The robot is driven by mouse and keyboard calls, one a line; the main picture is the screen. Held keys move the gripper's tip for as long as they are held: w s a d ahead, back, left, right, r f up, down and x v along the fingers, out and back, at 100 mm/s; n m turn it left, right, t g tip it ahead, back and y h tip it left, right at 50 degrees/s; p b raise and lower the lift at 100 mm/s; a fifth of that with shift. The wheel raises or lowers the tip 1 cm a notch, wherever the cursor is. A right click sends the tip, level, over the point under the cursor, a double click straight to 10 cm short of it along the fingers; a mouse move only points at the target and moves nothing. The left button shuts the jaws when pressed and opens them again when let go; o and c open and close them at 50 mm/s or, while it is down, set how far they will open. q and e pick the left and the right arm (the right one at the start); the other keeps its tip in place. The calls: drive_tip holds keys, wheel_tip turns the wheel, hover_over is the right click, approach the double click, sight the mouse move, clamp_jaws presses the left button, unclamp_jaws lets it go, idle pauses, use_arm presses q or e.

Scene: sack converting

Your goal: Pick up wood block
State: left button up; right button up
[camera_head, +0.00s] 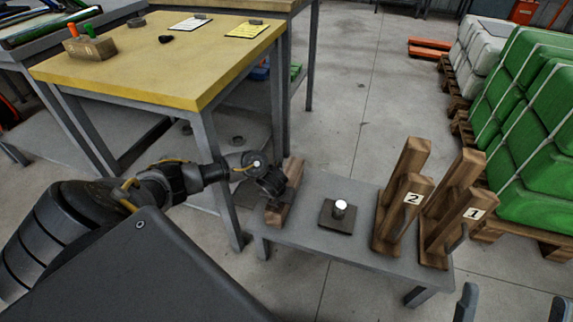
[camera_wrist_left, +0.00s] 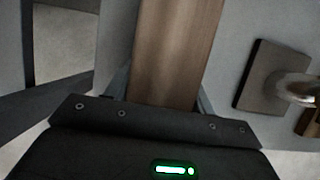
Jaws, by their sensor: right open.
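A long brown wood block (camera_head: 294,170) lies on the left end of a low grey bench (camera_head: 335,183). My left gripper (camera_head: 277,192) is over the block's middle and hides part of it. In the left wrist view the wood block (camera_wrist_left: 178,45) runs up from between the left gripper's fingers (camera_wrist_left: 163,98), with one finger along each side. Whether the fingers press on it cannot be told. My right gripper (camera_head: 511,306) is open and empty at the bottom right, with its two fingers well apart.
A dark square plate with a pale round knob (camera_head: 340,208) sits beside the block. Wooden stands marked 2 (camera_head: 412,198) and 1 (camera_head: 474,213) stand on the bench's right part. A taller yellow-topped table (camera_head: 190,70) is close behind my left arm. Green sacks (camera_head: 535,190) are stacked on pallets at right.

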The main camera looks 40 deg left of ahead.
use_arm(q)
drive_tip(key=c, duration=0.9)
drive_tip(key=shift+r, duration=0.1)
drive_tip(key=shift+r, duration=0.1)
use_arm(e)
drive_tip(key=shift+a, duration=0.1)
use_arm(q)
drive_tip(key=shift+w+r, duration=0.1)
drive_tip(key=shift+r, duration=0.1)
drive_tip(key=shift+r+p, duration=0.25)
drive_tip(key=shift+p, duration=0.15)
wheel_tip(320, 180, up, 5)
drive_tip(key=p, duration=0.2)
drive_tip(key=shift+f+p, duration=0.15)
drive_tip(key=shift+p, duration=0.15)
wheel_tip(320, 180, up, 4)
drive_tip(key=shift+f+p, duration=0.2)
drive_tip(key=shift+p, duration=0.7)
drive_tip(key=shift+r, duration=0.3)
use_arm(e)
wheel_tip(320, 180, down, 12)
drive_tip(key=w+g+h, duration=0.2)
drive_tip(key=g+h, duration=0.3)
drive_tip(key=g, duration=0.4)
drive_tip(key=shift+w+d+f+m+g+h, duration=0.2)
drive_tip(key=shift+d+m+g+h, duration=0.1)
drive_tip(key=shift+g, duration=0.1)
